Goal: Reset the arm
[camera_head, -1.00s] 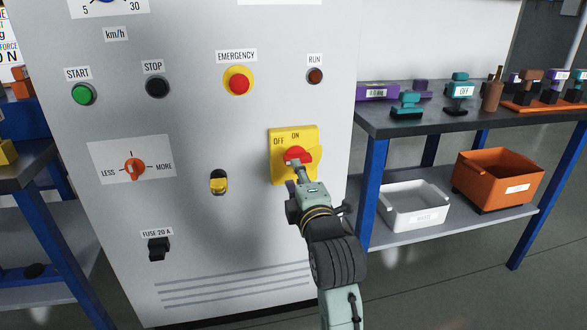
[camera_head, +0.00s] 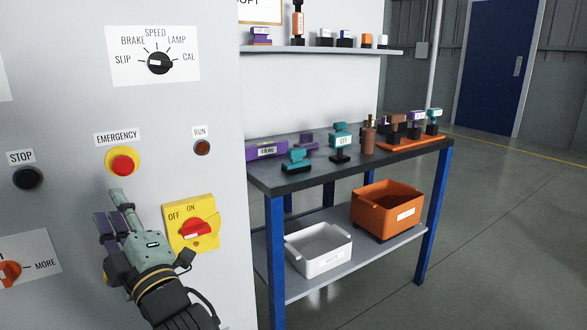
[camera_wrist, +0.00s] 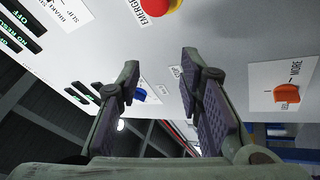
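My gripper (camera_head: 109,205) is up in front of the grey control cabinet, left of the yellow main switch plate (camera_head: 178,240) and below the red emergency button (camera_head: 122,164). The plate carries a red rotary knob (camera_head: 196,229) and the words OFF and ON. My gripper is clear of that knob. In the wrist view my gripper (camera_wrist: 160,60) has its two fingers spread apart, with nothing between them. The cabinet face and its labels show beyond the fingers. The emergency button (camera_wrist: 162,6) is at the top of that view.
An orange LESS/MORE knob (camera_head: 8,272) and a black STOP button (camera_head: 27,178) are on the cabinet's left. A workbench (camera_head: 300,182) with several parts stands to the right, with a white bin (camera_head: 319,250) and an orange bin (camera_head: 375,213) below. Open floor lies further right.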

